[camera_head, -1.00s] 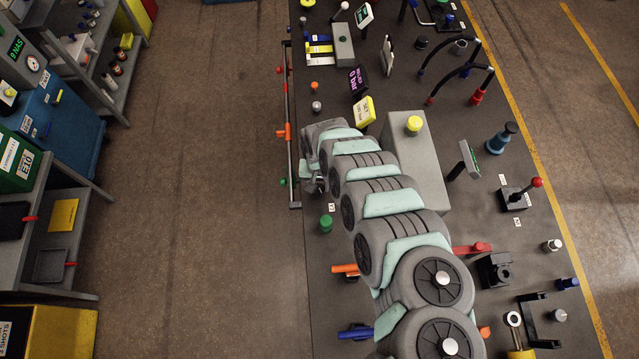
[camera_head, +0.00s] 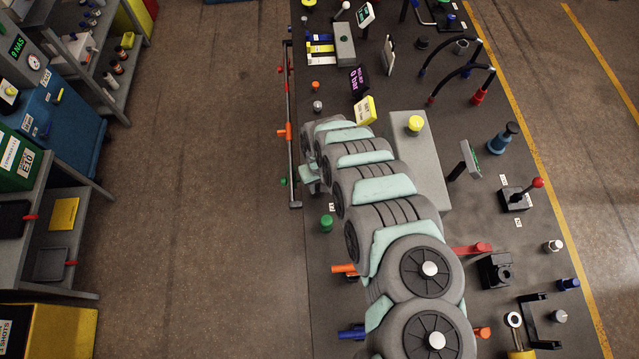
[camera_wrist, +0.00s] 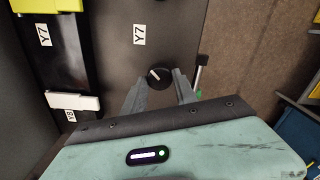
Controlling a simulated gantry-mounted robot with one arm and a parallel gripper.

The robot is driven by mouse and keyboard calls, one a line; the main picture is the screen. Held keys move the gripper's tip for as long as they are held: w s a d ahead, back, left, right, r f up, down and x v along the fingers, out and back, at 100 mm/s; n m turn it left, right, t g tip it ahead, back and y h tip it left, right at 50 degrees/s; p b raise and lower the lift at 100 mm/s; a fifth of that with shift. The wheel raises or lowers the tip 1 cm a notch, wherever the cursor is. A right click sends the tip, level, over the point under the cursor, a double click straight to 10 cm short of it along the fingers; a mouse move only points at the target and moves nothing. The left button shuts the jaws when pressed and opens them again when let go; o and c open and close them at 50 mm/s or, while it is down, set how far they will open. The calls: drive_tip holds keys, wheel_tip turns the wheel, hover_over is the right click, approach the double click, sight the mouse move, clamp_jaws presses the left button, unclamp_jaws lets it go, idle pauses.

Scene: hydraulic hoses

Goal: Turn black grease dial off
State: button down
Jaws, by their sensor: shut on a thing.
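The black dial (camera_wrist: 159,79) is a small round knob with a white pointer line on its face, seen in the wrist view. The pointer slants toward the upper left of that picture. My gripper (camera_wrist: 158,75) has one grey finger on each side of the dial and is shut on it. Part of the dial lies hidden between the fingers. In the head view my wrist is at the left edge of the bench, and my arm hides the dial.
The dark bench (camera_head: 330,285) carries several fittings. A green knob (camera_head: 327,223) stands beside my arm, and a grey block with a yellow button (camera_head: 414,124) is to its right. A rail (camera_head: 290,130) runs along the bench's left edge. The floor left of the bench is clear.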

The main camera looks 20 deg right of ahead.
drive_tip(key=c, duration=1)
unclamp_jaws()
drive_tip(key=shift+o, duration=0.2)
drive_tip(key=shift+r, duration=0.1)
wheel_tip(320, 180, up, 11)
drive_tip(key=shift+f+p, duration=0.2)
drive_tip(key=shift+p, duration=0.15)
